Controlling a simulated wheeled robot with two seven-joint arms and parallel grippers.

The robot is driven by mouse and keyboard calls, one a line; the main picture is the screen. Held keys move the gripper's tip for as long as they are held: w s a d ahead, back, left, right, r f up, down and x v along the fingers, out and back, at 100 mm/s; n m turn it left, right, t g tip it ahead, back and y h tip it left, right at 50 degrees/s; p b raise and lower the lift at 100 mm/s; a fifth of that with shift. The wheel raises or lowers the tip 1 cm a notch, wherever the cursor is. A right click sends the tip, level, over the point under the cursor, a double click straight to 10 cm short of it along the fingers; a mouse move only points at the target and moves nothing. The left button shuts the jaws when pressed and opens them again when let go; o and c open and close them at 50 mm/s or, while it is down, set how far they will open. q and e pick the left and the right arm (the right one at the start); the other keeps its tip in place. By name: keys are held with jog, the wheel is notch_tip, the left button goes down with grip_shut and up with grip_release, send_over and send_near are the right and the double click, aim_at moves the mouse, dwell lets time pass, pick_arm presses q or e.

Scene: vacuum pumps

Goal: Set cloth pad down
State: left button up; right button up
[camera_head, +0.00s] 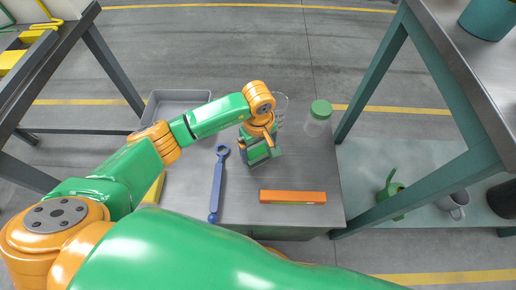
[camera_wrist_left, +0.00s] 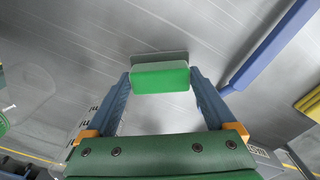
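The cloth pad (camera_wrist_left: 160,78) shows in the left wrist view as a bright green block. My left gripper (camera_wrist_left: 160,82) has a blue finger against each end of it, so it is shut on the pad. The pad is just over the grey metal tabletop, with a dark patch beside it; I cannot tell whether it touches the surface. In the head view my left gripper (camera_head: 259,155) points down over the middle of the grey table (camera_head: 181,222), and hides most of the pad. My right gripper is out of view.
A blue wrench (camera_head: 217,185) lies left of the gripper, an orange bar (camera_head: 292,197) in front to the right. A clear jar with a green lid (camera_head: 320,109) stands at right. A grey tray (camera_head: 160,99) is at back left.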

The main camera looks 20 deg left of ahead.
pick_arm(q)
jog(key=shift+o, duration=0.5)
notch_tip(320, 180, up, 7)
jog(key=shift+r+p, duration=0.1)
jog(key=shift+p, duration=0.4)
grip_shut()
dwell(0.9)
jog(key=shift+s, duration=0.1)
